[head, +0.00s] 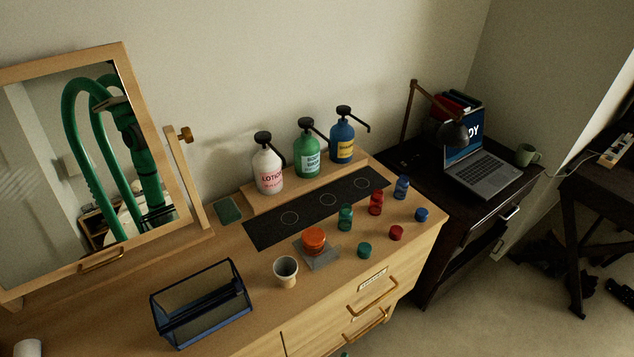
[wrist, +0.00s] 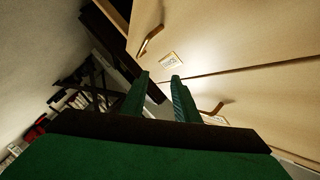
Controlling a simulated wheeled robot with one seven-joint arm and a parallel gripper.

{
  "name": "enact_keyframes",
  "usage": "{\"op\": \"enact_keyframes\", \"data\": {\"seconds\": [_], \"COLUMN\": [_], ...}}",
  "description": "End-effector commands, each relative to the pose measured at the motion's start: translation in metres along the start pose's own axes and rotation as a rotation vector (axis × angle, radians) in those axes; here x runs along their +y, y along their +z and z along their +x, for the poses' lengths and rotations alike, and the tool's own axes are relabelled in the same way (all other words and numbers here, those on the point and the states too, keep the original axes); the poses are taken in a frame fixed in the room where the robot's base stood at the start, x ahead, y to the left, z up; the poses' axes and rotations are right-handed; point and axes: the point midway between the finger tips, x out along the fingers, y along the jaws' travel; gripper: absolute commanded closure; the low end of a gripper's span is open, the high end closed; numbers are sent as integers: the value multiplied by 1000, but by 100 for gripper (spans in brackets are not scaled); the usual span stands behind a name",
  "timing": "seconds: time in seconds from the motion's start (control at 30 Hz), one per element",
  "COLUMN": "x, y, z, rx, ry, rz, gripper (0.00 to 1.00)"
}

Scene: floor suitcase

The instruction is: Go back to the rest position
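My gripper (wrist: 160,80) shows in the wrist view as two green fingers standing apart, with nothing between them. It is open and empty, in front of the dresser's drawer fronts (wrist: 230,40), whose handles and a label show beyond the fingertips. Nothing visible touches the fingers. In the head view my gripper is not clearly seen; only a small green bit shows at the bottom edge, and my green arm appears reflected in the mirror (head: 35,165).
A dark desk (head: 420,225) with a laptop (head: 485,172) stands at right.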

Motion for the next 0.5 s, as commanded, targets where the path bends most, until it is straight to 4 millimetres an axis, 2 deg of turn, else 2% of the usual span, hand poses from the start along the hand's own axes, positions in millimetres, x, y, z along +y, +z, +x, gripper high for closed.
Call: {"op": "enact_keyframes", "data": {"seconds": [0.03,0.1,0.5], "x": [-5,-16,-89], "y": [-8,-17,-82], "z": [-20,-42,-169], "rx": [-19,-45,-170], "ry": [-26,-65,-247], "rz": [-37,-91,-428], "gripper": [72,72,72]}}
